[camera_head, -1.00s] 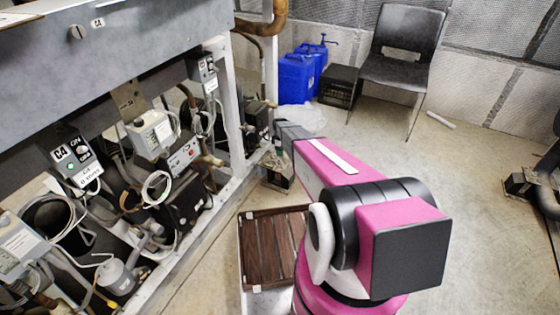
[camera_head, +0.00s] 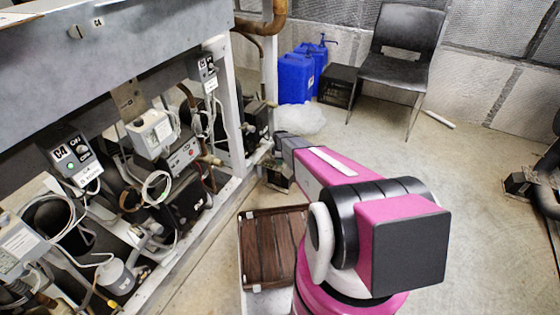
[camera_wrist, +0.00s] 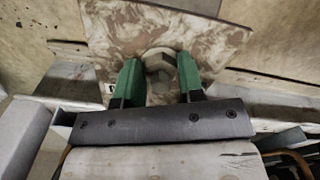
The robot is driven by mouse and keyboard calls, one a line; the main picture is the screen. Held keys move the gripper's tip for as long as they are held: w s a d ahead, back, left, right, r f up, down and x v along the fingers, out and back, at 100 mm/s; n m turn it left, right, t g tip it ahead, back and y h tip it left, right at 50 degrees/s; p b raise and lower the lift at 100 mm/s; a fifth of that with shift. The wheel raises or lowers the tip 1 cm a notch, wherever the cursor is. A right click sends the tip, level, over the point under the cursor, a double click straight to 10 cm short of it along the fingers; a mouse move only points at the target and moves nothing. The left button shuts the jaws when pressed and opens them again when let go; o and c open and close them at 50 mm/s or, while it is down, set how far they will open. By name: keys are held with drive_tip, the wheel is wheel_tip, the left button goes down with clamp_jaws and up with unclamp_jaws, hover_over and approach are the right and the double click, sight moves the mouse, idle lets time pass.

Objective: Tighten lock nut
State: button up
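In the wrist view a pale grey lock nut (camera_wrist: 158,60) sits on a mottled brown and grey plate (camera_wrist: 215,45). My gripper (camera_wrist: 159,68) has two green fingers, one on each side of the nut. The fingers stand apart, with the nut between their tips. Whether either finger touches the nut I cannot tell. The lower part of the nut and what lies under it are partly hidden or dim. In the head view my arm reaches toward the foot of the rack, and the nut and fingertips cannot be made out there.
The compressor rack (camera_head: 160,57) with pipes and cables fills the left. A slatted brown crate (camera_head: 272,245) stands beside my arm. Blue canisters (camera_head: 297,77), a black box (camera_head: 338,86) and a black chair (camera_head: 402,65) are at the back.

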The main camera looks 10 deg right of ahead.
drive_tip(key=shift+m, duration=0.4)
drive_tip(key=m, duration=0.3)
drive_tip(key=shift+s+m, duration=0.1)
drive_tip(key=shift+m, duration=0.3)
drive_tip(key=m, duration=0.5)
drive_tip(key=shift+a, duration=0.1)
drive_tip(key=m, duration=0.5)
drive_tip(key=shift+a, duration=0.1)
drive_tip(key=m, duration=0.4)
drive_tip(key=shift+m, duration=0.3)
drive_tip(key=shift+a, duration=0.1)
drive_tip(key=o, duration=0.9)
